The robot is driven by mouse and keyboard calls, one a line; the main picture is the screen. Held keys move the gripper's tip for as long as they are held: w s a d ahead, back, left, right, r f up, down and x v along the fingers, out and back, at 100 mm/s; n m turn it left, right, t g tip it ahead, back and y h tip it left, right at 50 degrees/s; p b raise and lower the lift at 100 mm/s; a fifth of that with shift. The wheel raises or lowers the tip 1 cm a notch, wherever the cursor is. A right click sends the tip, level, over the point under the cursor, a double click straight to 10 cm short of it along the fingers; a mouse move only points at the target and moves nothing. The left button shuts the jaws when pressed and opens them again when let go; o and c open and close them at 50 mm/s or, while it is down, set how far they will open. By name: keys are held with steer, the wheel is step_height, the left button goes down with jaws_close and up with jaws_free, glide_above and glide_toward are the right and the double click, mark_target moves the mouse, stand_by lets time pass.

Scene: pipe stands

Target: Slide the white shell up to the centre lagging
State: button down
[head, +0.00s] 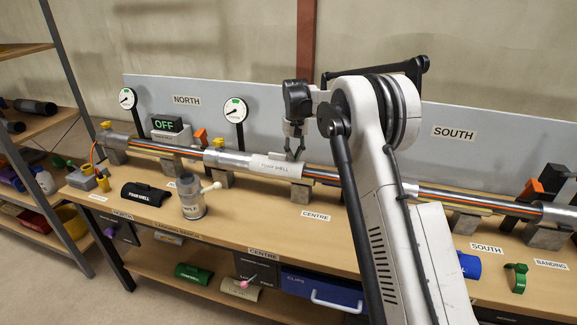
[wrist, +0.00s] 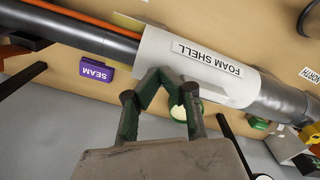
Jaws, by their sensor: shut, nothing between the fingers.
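The white shell (head: 270,166), marked FOAM SHELL, sits on the long pipe near the middle of the bench. It also fills the middle of the wrist view (wrist: 180,72). A silver-grey lagging section (head: 228,160) lies at its left end in the head view and at its right end in the wrist view (wrist: 278,98). The two look end to end; I cannot tell if a small gap is left. My gripper (head: 294,154) is shut and empty at the shell's right part in the head view. Its fingertips (wrist: 172,78) overlap the shell's edge in the wrist view; contact is unclear.
Bare dark pipe with an orange line (head: 326,176) runs right of the shell. A purple SEAM block (wrist: 94,71) lies below the pipe. Gauges and an OFF sign (head: 167,124) stand behind.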

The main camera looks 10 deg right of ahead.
step_height(320, 180, up, 7)
steer(key=p, duration=0.2)
steer(key=shift+f, duration=0.15)
stand_by(0.3)
steer(key=s+r+t+b, duration=0.1)
steer(key=s+r, duration=0.4)
steer(key=s, duration=0.3)
steer(key=s+a+r+t, duration=0.1)
steer(key=s+r, duration=0.4)
steer(key=s, duration=0.3)
steer(key=s+r+t+b, duration=0.1)
steer(key=s+r, duration=0.4)
steer(key=s, duration=0.2)
steer(key=s+f+t, duration=0.1)
steer(key=s+f, duration=0.2)
steer(key=s, duration=0.6)
steer(key=s+f+t+b, duration=0.1)
steer(key=s+f, duration=0.3)
steer(key=s, duration=0.6)
steer(key=s+a+f+t+b, duration=0.1)
steer(key=s+f, duration=0.3)
steer(key=s, duration=0.5)
steer(key=shift+s+t, duration=0.15)
steer(key=shift+t, duration=0.45)
